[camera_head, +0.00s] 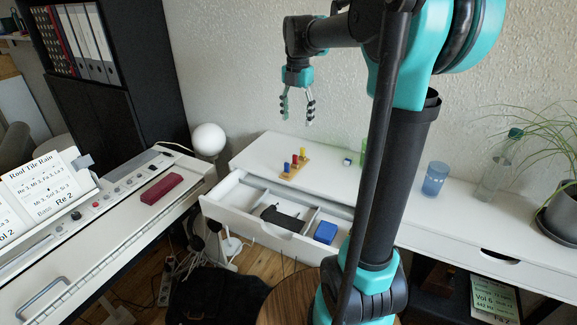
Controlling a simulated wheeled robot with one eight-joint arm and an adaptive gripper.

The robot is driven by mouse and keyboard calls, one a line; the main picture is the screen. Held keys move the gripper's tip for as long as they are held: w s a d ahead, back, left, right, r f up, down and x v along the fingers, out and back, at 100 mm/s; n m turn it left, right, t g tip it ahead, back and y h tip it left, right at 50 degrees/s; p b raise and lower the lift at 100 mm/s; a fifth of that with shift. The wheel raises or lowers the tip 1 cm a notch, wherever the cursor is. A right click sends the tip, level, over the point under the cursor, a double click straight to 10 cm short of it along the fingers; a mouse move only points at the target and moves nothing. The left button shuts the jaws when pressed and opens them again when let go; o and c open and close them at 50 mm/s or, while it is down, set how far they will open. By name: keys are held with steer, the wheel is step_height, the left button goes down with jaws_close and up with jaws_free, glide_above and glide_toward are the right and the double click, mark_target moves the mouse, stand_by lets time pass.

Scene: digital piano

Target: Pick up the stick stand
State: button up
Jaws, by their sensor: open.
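The stick stand (294,163) looks like a small wooden base with short blue, red and yellow sticks upright on it. It stands on the white desk top, left of my arm's column, just behind the open drawer. My gripper (297,121) hangs pointing down above and a little behind the stand in the picture. Its fingers are apart with nothing between them. A clear gap shows between the fingertips and the sticks.
The open drawer (229,207) holds a dark object and a blue box (325,232). A small cube (347,161), a blue glass (434,178), a bottle (497,165) and a plant pot (562,213) stand on the desk. A digital piano (95,243) and a round lamp (208,139) are at left.

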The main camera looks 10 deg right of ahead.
mark_target(295, 155)
step_height(295, 155, down, 11)
steer(key=shift+f, duration=0.2)
steer(key=shift+s+a+f, duration=0.1)
steer(key=shift+f, duration=1.35)
steer(key=shift+s+a+f, duration=0.1)
steer(key=shift+f, duration=1.3)
jaws_close()
